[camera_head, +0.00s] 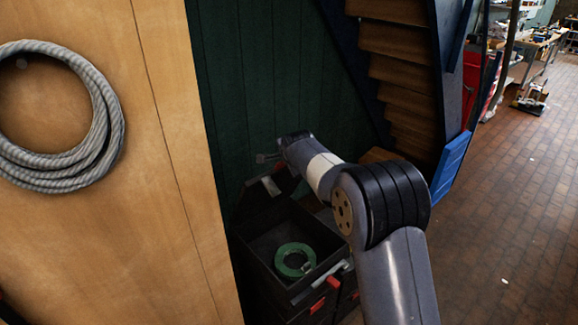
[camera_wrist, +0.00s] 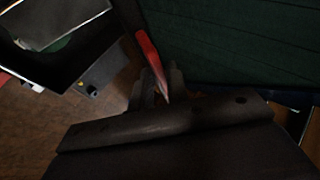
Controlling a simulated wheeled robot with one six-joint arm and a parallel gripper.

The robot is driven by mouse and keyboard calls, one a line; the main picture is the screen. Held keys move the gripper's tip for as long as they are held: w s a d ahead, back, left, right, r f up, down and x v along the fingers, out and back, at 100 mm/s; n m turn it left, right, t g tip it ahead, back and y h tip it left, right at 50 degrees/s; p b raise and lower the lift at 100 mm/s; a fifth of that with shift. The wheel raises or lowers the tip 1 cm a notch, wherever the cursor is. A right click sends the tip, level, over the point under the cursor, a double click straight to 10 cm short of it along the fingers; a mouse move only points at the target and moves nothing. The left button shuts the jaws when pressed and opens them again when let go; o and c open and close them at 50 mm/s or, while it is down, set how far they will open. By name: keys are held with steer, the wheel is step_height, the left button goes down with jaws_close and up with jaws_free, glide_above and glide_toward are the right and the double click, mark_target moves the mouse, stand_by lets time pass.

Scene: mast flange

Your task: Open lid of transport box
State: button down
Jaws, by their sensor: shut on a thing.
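The black transport box (camera_head: 290,285) stands on the floor against the dark green wall. Its top is open and a green ring-shaped coil (camera_head: 294,260) lies inside. Its dark lid (camera_head: 258,205) stands raised at the back, with a red latch (camera_head: 271,186) on it. My gripper (camera_wrist: 156,85) is shut on a red latch piece (camera_wrist: 148,52), seen in the wrist view. Part of the open box (camera_wrist: 60,60) shows at the upper left of the wrist view.
A wooden panel (camera_head: 170,220) with a hanging grey hose (camera_head: 108,105) stands close on the left. A wooden staircase (camera_head: 400,70) with dark blue sides rises behind my arm. The brick floor (camera_head: 510,220) on the right is mostly clear.

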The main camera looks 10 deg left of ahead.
steer(key=shift+w+a+r, duration=0.1)
steer(key=shift+a, duration=0.1)
steer(key=c, duration=1.5)
jaws_free()
steer(key=b+v, duration=0.3)
steer(key=v, duration=0.7)
steer(key=shift+s+d+r, duration=0.15)
steer(key=shift+s+r, duration=0.05)
steer(key=shift+r, duration=0.05)
steer(key=shift+f, duration=0.1)
steer(key=shift+p+x, duration=1.5)
steer(key=shift+x, duration=3.85)
